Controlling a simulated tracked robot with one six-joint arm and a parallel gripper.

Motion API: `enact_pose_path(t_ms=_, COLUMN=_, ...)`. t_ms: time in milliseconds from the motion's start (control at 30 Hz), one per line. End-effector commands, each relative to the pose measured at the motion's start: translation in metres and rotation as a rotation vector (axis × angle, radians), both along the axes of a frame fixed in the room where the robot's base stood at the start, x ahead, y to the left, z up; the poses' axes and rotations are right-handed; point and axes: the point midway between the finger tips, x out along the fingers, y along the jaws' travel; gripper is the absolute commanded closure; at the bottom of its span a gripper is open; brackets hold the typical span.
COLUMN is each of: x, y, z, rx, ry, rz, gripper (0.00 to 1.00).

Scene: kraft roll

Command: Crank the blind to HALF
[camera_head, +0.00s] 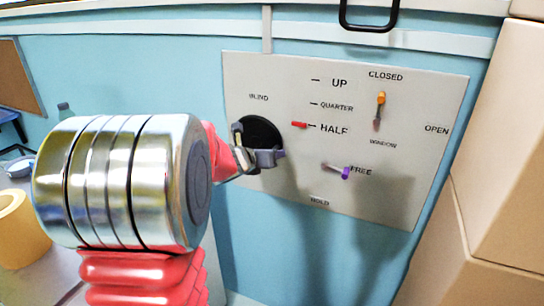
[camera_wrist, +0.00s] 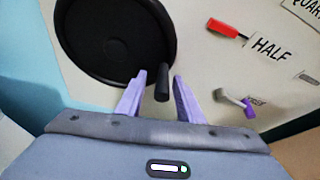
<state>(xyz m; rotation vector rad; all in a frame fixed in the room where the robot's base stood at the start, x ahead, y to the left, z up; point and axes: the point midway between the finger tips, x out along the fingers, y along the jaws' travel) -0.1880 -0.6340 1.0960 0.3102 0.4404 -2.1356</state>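The blind crank is a black disc (camera_head: 258,132) on the grey panel, below the word BLIND. In the wrist view the disc (camera_wrist: 112,38) is at upper left, with its dark handle (camera_wrist: 162,85) sticking out at its lower right. The red pointer (camera_head: 299,125) sits beside the HALF label (camera_head: 334,129); it also shows in the wrist view (camera_wrist: 222,28). My gripper (camera_wrist: 160,82) has its two lilac fingers on either side of the handle, with small gaps visible, so it looks open around it. In the head view my arm partly hides the disc.
A purple-tipped lever (camera_head: 338,171) points toward FREE, above HOLD. An orange-tipped window lever (camera_head: 379,108) points up toward CLOSED. Cardboard boxes (camera_head: 505,140) stand at the right. A tan roll (camera_head: 20,232) is at the lower left. A dark handle bar (camera_head: 368,22) is above the panel.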

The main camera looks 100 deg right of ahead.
Motion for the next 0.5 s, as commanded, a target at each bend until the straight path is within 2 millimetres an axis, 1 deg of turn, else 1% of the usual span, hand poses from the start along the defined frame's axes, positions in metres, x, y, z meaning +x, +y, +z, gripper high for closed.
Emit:
enact_pose_path(t_ms=300, x=0.0, y=0.002, z=0.003, rx=-0.003, ry=0.002, rz=-0.003, gripper=0.67)
enact_pose_path(t_ms=500, x=0.009, y=0.013, z=0.009, rx=-0.004, ry=0.002, rz=-0.001, gripper=0.67)
